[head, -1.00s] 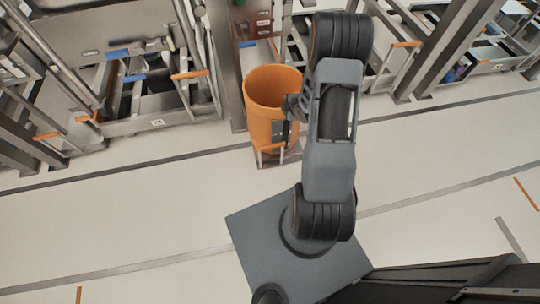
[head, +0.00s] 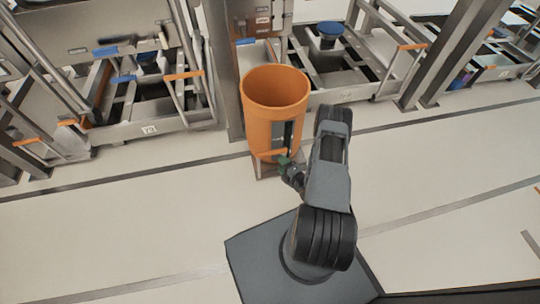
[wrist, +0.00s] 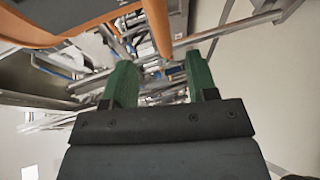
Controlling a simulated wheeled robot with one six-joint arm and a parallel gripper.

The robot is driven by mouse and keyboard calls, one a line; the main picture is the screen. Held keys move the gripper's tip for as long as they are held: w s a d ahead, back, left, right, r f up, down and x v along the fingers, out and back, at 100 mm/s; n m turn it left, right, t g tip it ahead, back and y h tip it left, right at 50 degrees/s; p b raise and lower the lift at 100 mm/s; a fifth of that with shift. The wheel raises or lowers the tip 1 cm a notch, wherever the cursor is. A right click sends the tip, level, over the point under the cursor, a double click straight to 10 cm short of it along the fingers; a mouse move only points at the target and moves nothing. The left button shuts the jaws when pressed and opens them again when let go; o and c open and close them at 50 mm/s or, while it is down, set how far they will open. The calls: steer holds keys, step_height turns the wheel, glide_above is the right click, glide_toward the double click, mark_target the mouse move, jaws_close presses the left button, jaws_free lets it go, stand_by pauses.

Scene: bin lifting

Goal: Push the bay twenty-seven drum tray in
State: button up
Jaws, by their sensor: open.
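An orange drum (head: 274,90) stands upright on a low metal tray (head: 262,171), which sticks out past the fronts of the trays on either side. An orange handle bar (head: 268,154) crosses the tray's front, low against the drum. My gripper (head: 285,160) is at the right end of this handle. In the wrist view my gripper (wrist: 160,78) has its green fingers apart, with nothing clasped. An orange bar (wrist: 157,28) points down toward the gap between them; I cannot tell whether it touches. The drum's rim (wrist: 62,38) fills the upper left there. No bay number shows on this tray.
A tray with a white label (head: 149,129) and an orange handle (head: 184,75) lies to the left. Another tray, carrying a blue-topped item (head: 330,30), lies right behind. A steel post (head: 228,70) stands left of the drum. The pale floor (head: 130,215) in front is clear.

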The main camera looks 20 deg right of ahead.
mark_target(270, 153)
steer(key=b+x, duration=0.2)
steer(key=x, duration=0.7)
steer(key=shift+w+f+b, duration=0.1)
steer(key=shift+w+b, duration=0.15)
steer(key=shift+b, duration=0.05)
jaws_close()
